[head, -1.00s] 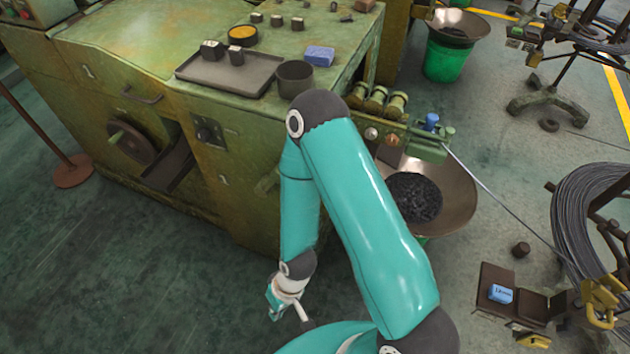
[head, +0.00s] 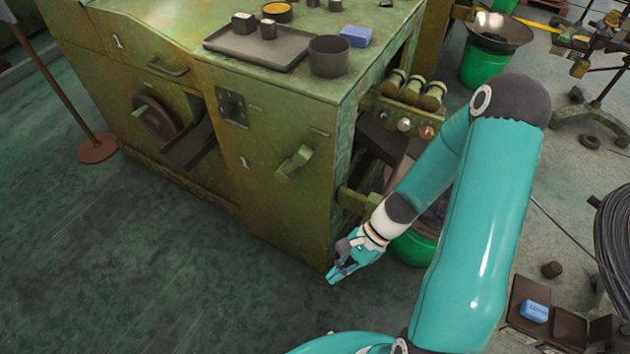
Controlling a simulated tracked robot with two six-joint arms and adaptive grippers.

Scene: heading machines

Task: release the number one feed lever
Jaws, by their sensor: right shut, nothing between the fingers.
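The number one machine (head: 215,170) is a worn green cabinet with a "1" on its front. A stubby green lever (head: 293,163) sits on the front panel near the right corner, right of the lower "1". It slants from upper right to lower left. A small label above it is too small to read. My right gripper (head: 337,275) is shut and empty, low in front of the machine's right corner. It is below and to the right of the lever, apart from it. My left gripper is out of view.
A handwheel (head: 155,117) and a dark chute (head: 190,146) are on the front, left of a switch panel (head: 232,107). A tray (head: 250,46) and dark cup (head: 329,56) stand on top. The floor in front is clear. A post (head: 97,148) stands at left.

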